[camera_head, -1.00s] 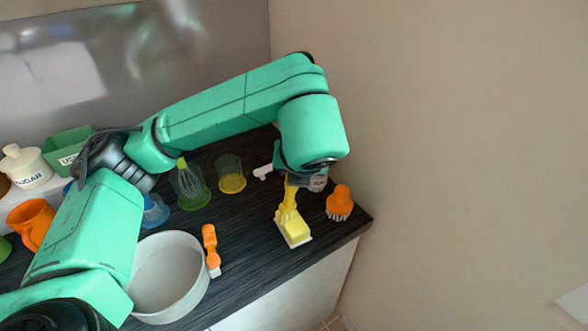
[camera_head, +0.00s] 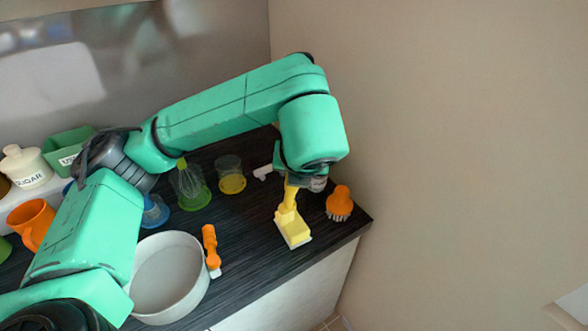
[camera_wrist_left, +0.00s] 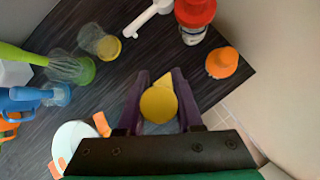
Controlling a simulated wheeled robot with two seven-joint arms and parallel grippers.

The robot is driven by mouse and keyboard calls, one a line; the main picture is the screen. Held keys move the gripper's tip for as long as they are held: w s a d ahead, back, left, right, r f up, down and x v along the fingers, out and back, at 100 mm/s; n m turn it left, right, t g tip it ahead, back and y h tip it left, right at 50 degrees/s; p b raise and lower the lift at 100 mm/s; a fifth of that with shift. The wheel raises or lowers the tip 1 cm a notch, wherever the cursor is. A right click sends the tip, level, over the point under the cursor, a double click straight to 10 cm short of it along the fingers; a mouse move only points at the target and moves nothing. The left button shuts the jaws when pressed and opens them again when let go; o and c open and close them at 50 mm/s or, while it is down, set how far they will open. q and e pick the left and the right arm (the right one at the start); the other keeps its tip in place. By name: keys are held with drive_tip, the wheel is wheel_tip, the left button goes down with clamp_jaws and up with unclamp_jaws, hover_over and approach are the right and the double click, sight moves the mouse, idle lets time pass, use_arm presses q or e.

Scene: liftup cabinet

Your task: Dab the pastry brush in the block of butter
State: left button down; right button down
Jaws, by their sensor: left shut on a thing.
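My left gripper (camera_head: 300,176) is shut on the yellow handle of the pastry brush (camera_head: 290,195). The brush points downward, and its lower end meets the block of butter (camera_head: 294,232) in the head view. I cannot tell exactly where brush and butter touch, as both are yellow. The butter is a pale yellow block on a white base near the counter's front right edge. In the left wrist view, the round yellow handle end of the brush (camera_wrist_left: 158,104) sits between the purple fingers (camera_wrist_left: 156,110). My right gripper is not in view.
An orange brush (camera_head: 340,200) stands right of the butter, close to the wall. A white bowl (camera_head: 168,278) and an orange-handled tool (camera_head: 210,242) lie to the left. Cups (camera_head: 230,175) and a whisk (camera_head: 189,185) stand behind.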

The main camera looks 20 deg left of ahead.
use_arm(q)
wheel_tip(320, 180, up, 8)
drive_tip(key=p, duration=0.6)
drive_tip(key=shift+f, duration=0.1)
